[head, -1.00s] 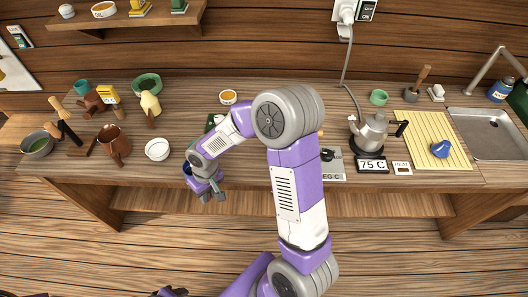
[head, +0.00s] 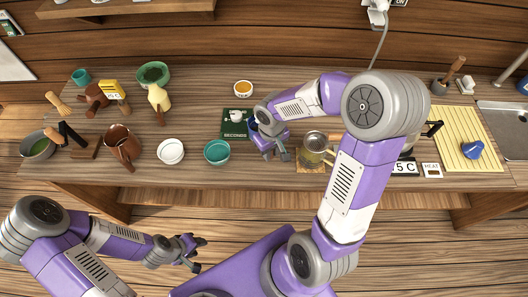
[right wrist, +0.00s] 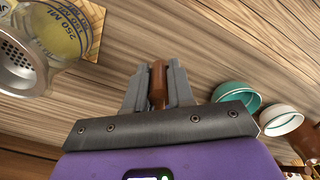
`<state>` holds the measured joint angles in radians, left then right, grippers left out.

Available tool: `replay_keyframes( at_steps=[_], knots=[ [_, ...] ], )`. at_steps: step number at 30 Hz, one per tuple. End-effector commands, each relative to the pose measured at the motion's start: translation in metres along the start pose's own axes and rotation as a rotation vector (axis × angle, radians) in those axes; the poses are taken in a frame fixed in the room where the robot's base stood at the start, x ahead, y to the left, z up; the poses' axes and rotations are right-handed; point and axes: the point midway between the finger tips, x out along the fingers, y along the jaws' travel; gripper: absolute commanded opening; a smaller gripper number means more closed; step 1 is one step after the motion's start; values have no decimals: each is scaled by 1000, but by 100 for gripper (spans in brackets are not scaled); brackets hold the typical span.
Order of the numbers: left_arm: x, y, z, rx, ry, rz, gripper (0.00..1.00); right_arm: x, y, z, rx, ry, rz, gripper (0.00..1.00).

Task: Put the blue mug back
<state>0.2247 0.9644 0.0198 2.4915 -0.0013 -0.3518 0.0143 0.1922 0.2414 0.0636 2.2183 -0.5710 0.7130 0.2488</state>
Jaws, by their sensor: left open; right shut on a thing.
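A small blue thing (head: 471,150) sits on the yellow ribbed mat at the right of the counter. It may be the blue mug, but its shape is too small to be sure. My right gripper (head: 283,153) is over the counter's front half, just left of the glass jug. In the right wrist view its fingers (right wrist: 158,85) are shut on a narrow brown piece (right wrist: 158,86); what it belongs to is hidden. My left gripper (head: 196,254) is open and empty, in front of the counter and below its edge.
The glass jug (head: 313,163) with a metal strainer stands close to the right gripper. A teal bowl (head: 217,152) and a white bowl (head: 171,151) stand to its left. A green timer card (head: 235,121) lies behind. The yellow mat (head: 450,125) has bare room.

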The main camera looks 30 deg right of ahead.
Motion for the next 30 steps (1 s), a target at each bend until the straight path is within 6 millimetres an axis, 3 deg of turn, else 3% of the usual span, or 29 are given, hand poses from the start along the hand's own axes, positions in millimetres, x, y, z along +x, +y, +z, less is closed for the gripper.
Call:
replay_keyframes(
  at_steps=[3, 10, 15, 28, 29, 30],
  knots=[
    [7, -3, 0, 0, 0, 0, 43, 24, -1, 0, -1, -3, -1, 0],
    [10, -4, -1, 0, 1, 0, 43, 42, -1, 0, 0, 0, -1, 0],
    [17, -6, -1, 0, 1, 0, 43, 67, -1, 0, 0, -2, -1, 0],
    [22, -8, -2, 0, 1, 0, 43, 74, -1, -1, 1, 3, -1, 0],
    [21, -8, -1, 0, 1, 0, 43, 74, -1, -1, 1, 2, -1, 26],
    [21, -8, -1, 0, 1, 0, 43, 73, -1, -1, 1, 2, -1, 32]
  ],
)
